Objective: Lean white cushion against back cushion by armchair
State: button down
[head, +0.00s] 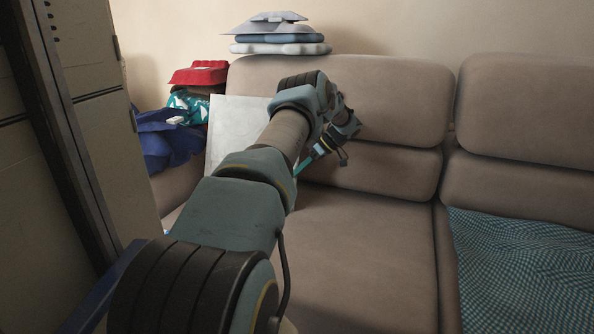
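The white cushion (234,125) is a flat, pale square at the left end of the sofa seat. It stands nearly upright in front of the left back cushion (405,95), beside the sofa's left arm (178,186). My arm covers its right and lower parts, so I cannot tell how it rests there. My gripper (303,166) is just right of the white cushion, low in front of the back cushion, pointing down and left. Its fingertips are partly hidden behind my arm. I cannot tell whether they touch or hold the cushion.
Folded linens (280,38) are stacked on top of the backrest. Red, teal and blue clothes (172,138) are piled beyond the sofa arm. A tall cabinet (92,120) stands close on the left. A teal checked cloth (520,265) covers the right seat; the middle seat is clear.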

jog(key=shift+f, duration=0.1)
jog(key=c, duration=0.8)
grip_release()
jog(key=shift+d, duration=0.1)
